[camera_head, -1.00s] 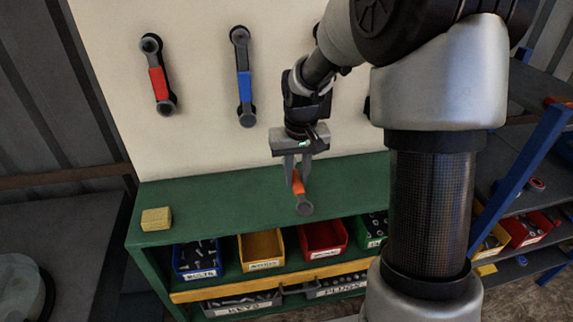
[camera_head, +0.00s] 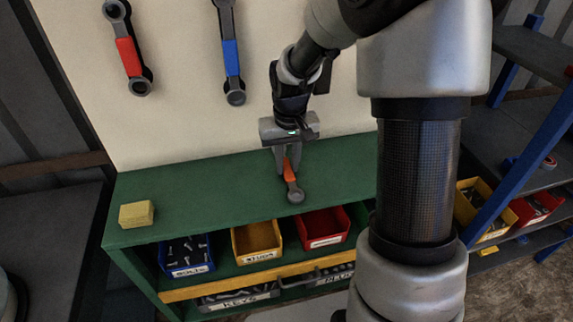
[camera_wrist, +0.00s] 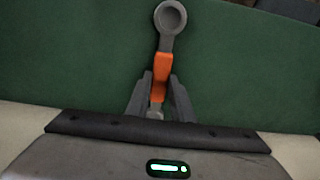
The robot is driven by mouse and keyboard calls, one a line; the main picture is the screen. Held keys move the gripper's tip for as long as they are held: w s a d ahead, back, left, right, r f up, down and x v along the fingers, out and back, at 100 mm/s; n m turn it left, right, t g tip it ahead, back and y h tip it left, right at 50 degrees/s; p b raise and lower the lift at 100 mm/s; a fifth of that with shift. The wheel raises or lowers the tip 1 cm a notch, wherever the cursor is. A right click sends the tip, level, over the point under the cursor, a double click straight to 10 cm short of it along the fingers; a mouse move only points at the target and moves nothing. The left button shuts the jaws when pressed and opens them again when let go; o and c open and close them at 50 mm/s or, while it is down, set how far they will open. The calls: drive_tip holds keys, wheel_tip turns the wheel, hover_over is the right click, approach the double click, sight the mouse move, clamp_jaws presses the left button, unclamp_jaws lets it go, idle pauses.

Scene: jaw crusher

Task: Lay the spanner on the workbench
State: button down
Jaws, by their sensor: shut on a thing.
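The spanner (camera_head: 291,181) has a grey ring end and an orange grip band. My gripper (camera_head: 284,165) is shut on it by the orange band, and the ring end points toward the front edge of the bench. In the wrist view the spanner (camera_wrist: 163,66) stands between the two fingers (camera_wrist: 160,93) against the green top. The workbench (camera_head: 200,190) has a green top below the pale board. The spanner is over the bench top, close to it; I cannot tell whether it touches.
A yellow block (camera_head: 136,214) sits at the bench's left end. A red-banded spanner (camera_head: 127,57) and a blue-banded spanner (camera_head: 231,57) hang on the board. Blue (camera_head: 187,257), yellow (camera_head: 257,241) and red (camera_head: 323,228) bins stand on the shelf below. The top between block and gripper is clear.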

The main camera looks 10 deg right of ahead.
drive_tip(key=shift+s+r, duration=0.1)
drive_tip(key=shift+f, duration=0.2)
drive_tip(key=c, duration=1.6)
unclamp_jaws()
drive_tip(key=shift+o, duration=0.2)
